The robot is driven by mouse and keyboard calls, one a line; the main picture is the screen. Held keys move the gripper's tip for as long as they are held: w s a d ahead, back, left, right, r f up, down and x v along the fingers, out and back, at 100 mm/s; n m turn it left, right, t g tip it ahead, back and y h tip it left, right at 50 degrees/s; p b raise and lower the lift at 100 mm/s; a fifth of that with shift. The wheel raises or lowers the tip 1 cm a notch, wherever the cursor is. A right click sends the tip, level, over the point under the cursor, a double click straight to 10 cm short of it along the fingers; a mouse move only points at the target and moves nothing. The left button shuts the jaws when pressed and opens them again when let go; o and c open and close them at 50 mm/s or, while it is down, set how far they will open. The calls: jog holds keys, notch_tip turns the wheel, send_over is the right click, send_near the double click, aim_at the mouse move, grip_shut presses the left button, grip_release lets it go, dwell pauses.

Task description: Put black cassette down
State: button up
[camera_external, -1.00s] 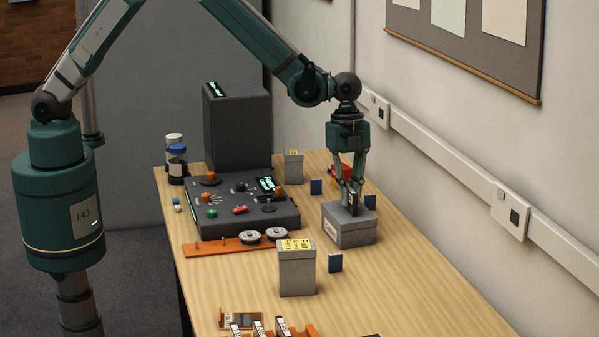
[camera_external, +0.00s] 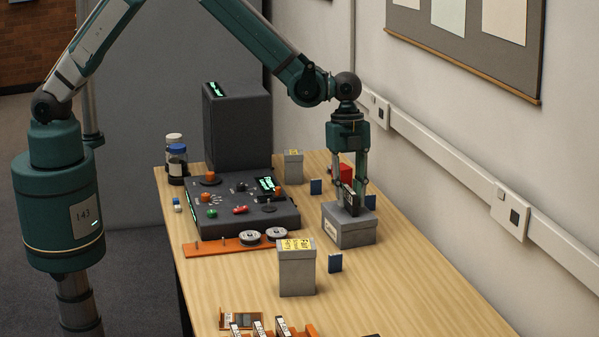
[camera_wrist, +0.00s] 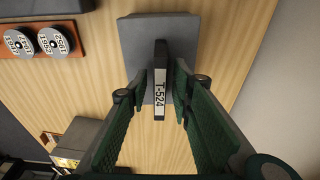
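The black cassette (camera_external: 349,203) stands upright on the lid of a low grey archival box (camera_external: 352,236). In the wrist view the cassette (camera_wrist: 160,62) carries a white label reading "T-524", and the grey lid (camera_wrist: 136,45) lies beneath it. My gripper (camera_external: 351,190) is directly above the box with its fingers on either side of the cassette. In the wrist view a gap shows between each finger and the cassette, so my gripper (camera_wrist: 160,82) is open around it. The cassette's lower edge is partly hidden.
A dark control console (camera_external: 245,211) and an orange strip with reels (camera_external: 215,248) are left. A red object (camera_external: 346,172) sits behind my gripper.

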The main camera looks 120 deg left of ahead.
aim_at(345, 187)
notch_tip(345, 187, up, 12)
jog(key=s+a, duration=0.1)
jog(key=shift+s+a, duration=0.15)
dwell(0.4)
dwell(0.5)
jog(key=s+d+r+n+t+y, duration=0.1)
jog(key=s+d+r+n+t, duration=0.25)
jog(key=s+d+r, duration=1.65)
jog(key=s+d+f+n, duration=0.1)
jog(key=s+d, duration=0.3)
jog(key=s, duration=0.3)
jog(key=s+d+n+t, duration=0.1)
jog(key=s+d+n, duration=0.1)
jog(key=s+d, duration=0.2)
jog(key=s+d+f+n+t, duration=0.1)
jog(key=s+d, duration=0.4)
jog(key=s, duration=0.6)
jog(key=shift+f+n, duration=0.35)
jog(key=shift+n, duration=0.4)
